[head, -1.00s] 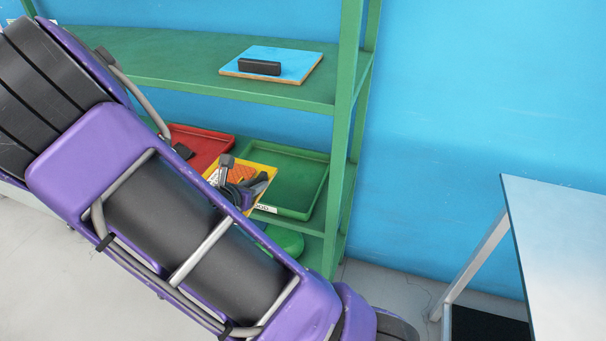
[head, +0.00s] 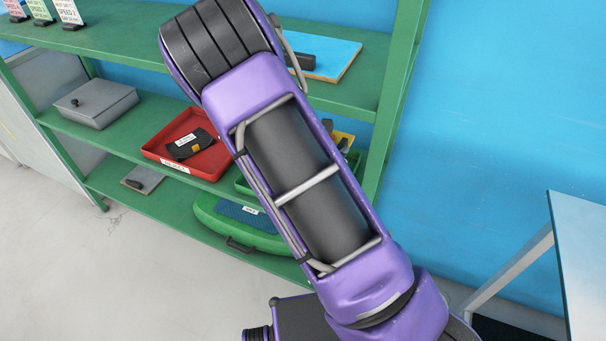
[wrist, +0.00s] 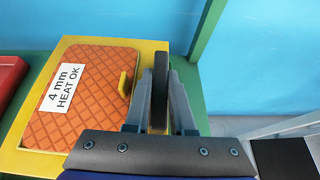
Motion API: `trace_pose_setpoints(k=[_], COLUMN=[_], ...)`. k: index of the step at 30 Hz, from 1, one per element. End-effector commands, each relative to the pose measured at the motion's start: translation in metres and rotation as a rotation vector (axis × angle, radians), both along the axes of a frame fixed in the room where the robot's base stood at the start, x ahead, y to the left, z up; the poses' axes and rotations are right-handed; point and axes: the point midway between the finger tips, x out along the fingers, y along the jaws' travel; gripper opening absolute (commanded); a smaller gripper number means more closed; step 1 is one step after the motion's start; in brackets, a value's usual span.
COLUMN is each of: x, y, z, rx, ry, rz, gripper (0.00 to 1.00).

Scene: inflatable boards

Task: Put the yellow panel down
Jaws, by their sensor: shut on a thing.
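The yellow panel (wrist: 150,50) shows in the wrist view, with an orange quilted pad (wrist: 95,92) and a label reading "4 mm HEAT OK". My gripper (wrist: 160,78) is shut on the panel's upright black handle, at its right side. In the head view a small piece of the yellow panel (head: 342,137) shows past my arm, at the lower shelf by the green tray (head: 242,186). My arm hides most of both. I cannot tell whether the panel touches the tray or hangs just above it.
The red tray (head: 155,150) with a black item lies left of the green tray. A grey box (head: 95,103) stands farther left. The blue panel (head: 338,58) lies on the upper shelf. A green shelf post (head: 398,100) stands close on the right. A white table (head: 583,235) is at right.

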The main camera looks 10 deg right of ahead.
Motion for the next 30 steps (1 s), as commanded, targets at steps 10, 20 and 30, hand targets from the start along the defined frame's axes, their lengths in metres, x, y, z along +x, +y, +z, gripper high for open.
trace_pose_setpoints(k=[10, 20, 30], x=[0.009, 0.009, 0.009], y=[0.002, 0.002, 0.002], z=[-0.047, -0.085, -0.111], rx=[0.006, 0.007, 0.009], ry=[0.012, 0.010, 0.007], rz=[0.052, 0.050, 0.049], gripper=[0.00, 0.00, 0.00])
